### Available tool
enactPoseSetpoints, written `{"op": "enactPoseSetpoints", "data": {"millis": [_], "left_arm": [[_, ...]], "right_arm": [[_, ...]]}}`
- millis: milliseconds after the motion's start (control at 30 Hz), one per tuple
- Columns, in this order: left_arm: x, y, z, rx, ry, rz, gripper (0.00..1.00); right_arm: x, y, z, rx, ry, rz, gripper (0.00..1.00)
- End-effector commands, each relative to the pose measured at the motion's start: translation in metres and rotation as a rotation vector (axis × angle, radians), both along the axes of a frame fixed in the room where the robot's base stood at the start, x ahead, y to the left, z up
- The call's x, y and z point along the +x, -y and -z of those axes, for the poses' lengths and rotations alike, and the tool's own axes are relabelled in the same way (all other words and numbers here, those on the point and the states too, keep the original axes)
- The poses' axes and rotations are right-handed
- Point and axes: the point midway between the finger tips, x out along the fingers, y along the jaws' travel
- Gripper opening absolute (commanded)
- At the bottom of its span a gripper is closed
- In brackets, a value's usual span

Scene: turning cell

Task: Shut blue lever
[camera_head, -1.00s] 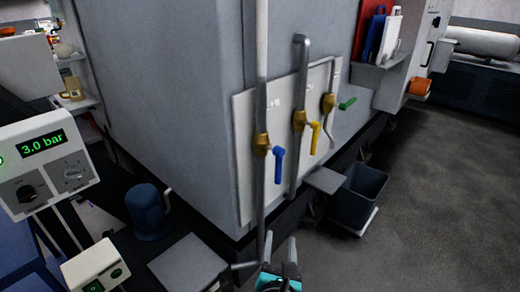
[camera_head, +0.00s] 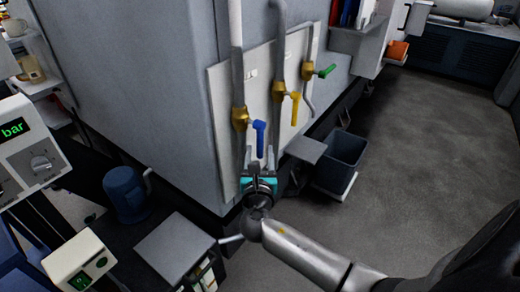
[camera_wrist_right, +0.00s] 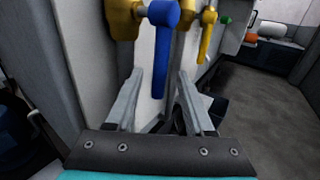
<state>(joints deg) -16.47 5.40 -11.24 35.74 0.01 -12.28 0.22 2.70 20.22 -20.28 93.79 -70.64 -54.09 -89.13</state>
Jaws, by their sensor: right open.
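The blue lever (camera_head: 260,138) hangs down from a brass valve (camera_head: 240,118) on a vertical grey pipe at the panel. In the right wrist view the blue lever (camera_wrist_right: 163,50) is just beyond and above the fingertips, pointing down. My right gripper (camera_head: 259,158) is just below the lever in the head view. My left gripper is not in view.
A yellow lever (camera_head: 295,108) hangs from the middle valve, and a green lever (camera_head: 327,71) sticks out sideways from the right one. A dark bin (camera_head: 343,160) stands right of the panel. A pressure unit (camera_head: 32,150) is at left. Floor at right is clear.

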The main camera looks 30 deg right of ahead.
Motion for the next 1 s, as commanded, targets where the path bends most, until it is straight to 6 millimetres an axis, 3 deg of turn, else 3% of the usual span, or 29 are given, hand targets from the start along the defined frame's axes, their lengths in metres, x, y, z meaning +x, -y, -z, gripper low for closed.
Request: {"op": "enactPoseSetpoints", "data": {"millis": [200,567,1000], "left_arm": [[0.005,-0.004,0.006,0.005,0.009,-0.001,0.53],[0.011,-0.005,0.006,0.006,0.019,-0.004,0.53],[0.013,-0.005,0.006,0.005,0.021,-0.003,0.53]], "right_arm": [[0.021,0.014,0.001,-0.001,0.001,0.000,0.53],[0.025,0.016,0.000,0.000,0.000,-0.001,0.53],[0.024,0.016,0.000,0.001,-0.001,-0.001,0.05]]}}
